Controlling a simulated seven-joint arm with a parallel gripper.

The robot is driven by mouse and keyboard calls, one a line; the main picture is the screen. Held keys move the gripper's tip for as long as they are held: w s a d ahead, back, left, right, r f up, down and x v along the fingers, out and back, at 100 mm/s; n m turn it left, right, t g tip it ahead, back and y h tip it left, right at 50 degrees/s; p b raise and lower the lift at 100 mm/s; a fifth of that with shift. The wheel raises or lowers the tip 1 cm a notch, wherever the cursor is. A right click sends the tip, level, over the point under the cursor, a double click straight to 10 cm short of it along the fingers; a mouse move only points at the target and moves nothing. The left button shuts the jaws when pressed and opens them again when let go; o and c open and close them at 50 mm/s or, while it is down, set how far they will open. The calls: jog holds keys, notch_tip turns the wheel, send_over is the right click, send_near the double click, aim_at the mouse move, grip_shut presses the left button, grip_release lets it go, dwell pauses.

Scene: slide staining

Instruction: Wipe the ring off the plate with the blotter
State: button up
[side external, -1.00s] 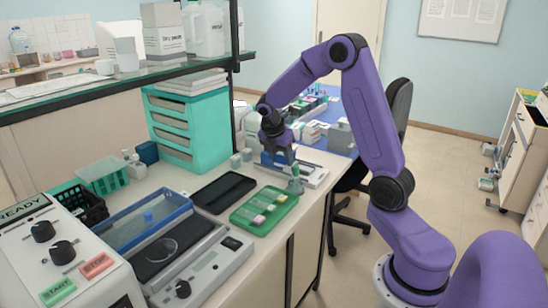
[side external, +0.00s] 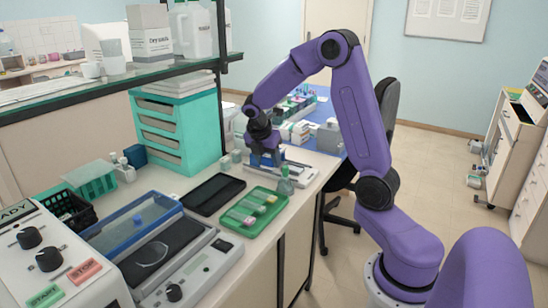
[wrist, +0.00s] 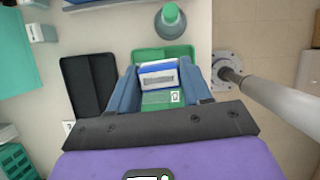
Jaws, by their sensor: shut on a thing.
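My gripper (side external: 265,157) is over the far part of the bench, low beside a white flat device. In the wrist view its two fingers (wrist: 160,85) close on a blue-and-white block (wrist: 157,74), which looks like the blotter. In the side view only a little blue shows under the gripper, and I cannot tell whether the block touches the bench. The dark plate (side external: 175,238) lies in a grey device at the near left of the bench, far from my gripper. A pale ring (side external: 150,252) shows on it.
A green tray (side external: 233,224) with small pieces and a dark tray (side external: 214,194) lie between my gripper and the plate. A small bottle (side external: 285,185) stands near my gripper. Teal drawers (side external: 178,130) and a shelf stand behind.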

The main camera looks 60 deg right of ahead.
jog(key=w+a+n+t+y, duration=0.1)
jog(key=w+a+n, duration=0.3)
jog(key=a, duration=0.4)
jog(key=w+a+n+t, duration=0.2)
jog(key=w+a+n, duration=0.2)
jog(key=a, duration=0.4)
jog(key=n+t+y, duration=0.1)
jog(key=n+y, duration=0.2)
jog(key=n, duration=0.6)
send_over(158, 246)
jog(key=shift+d+f, duration=0.15)
jog(key=shift+f, duration=1.5)
jog(key=shift+d+f, duration=0.1)
jog(key=shift+f, duration=1.55)
jog(key=shift+a+f, duration=0.6)
jog(key=shift+a, duration=0.3)
jog(key=shift+c, duration=0.4)
jog(key=shift+a, duration=2.7)
jog(key=shift+d, duration=3.55)
jog(key=shift+s+d, duration=0.15)
jog(key=shift+s, duration=0.5)
jog(key=shift+a, duration=3.8)
jog(key=shift+d, duration=3.45)
jog(key=r, duration=0.2)
jog(key=shift+d+r, duration=0.3)
jog(key=shift+r, duration=2.85)
